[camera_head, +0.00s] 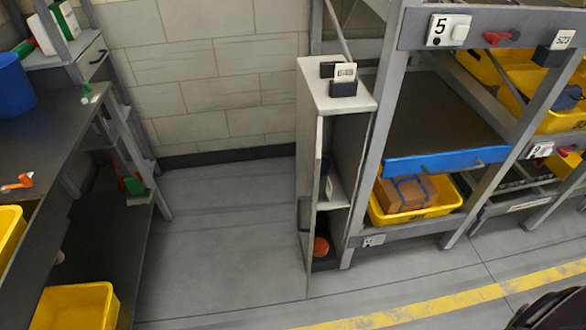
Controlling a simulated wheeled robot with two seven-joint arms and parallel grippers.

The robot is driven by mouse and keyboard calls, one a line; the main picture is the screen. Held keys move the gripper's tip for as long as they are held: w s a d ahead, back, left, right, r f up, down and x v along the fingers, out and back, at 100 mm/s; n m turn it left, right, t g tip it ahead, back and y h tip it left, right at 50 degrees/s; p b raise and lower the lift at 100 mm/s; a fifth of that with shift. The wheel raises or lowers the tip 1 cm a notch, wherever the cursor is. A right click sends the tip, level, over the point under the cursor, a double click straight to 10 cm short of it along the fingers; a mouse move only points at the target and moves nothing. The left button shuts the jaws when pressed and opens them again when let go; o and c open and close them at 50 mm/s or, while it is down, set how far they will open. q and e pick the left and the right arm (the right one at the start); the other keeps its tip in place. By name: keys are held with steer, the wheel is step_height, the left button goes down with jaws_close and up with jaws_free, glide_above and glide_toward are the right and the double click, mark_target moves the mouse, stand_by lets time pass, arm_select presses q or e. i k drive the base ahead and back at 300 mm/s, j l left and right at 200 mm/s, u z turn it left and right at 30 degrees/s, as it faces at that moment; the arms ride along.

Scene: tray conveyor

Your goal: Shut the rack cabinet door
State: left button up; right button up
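The rack cabinet (320,90) is a narrow, tall grey-white box at the left end of the rack. Its door (312,200) stands open and is seen nearly edge-on, swung out toward the left side. A dark handle (303,213) shows on the door's left face. Through the opening I see a shelf (331,193) with a small dark item on it, and an orange round thing (321,247) at the bottom. Neither of my grippers is in view, and nothing is touching the door.
The rack (386,110) stands right of the cabinet, with a blue-fronted shelf (445,161) and a yellow bin (420,213) holding a cardboard box (408,190). A dark workbench (40,150) is at left. The grey floor (225,240) between them is clear. A yellow line (430,309) crosses the foreground.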

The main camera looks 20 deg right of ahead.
mark_target(317, 171)
steer(key=i+j+z, duration=0.15)
steer(key=z, duration=0.3)
steer(key=j+z, duration=0.45)
steer(key=i+j+z, duration=0.15)
steer(key=j+z, duration=0.25)
steer(key=l, duration=0.15)
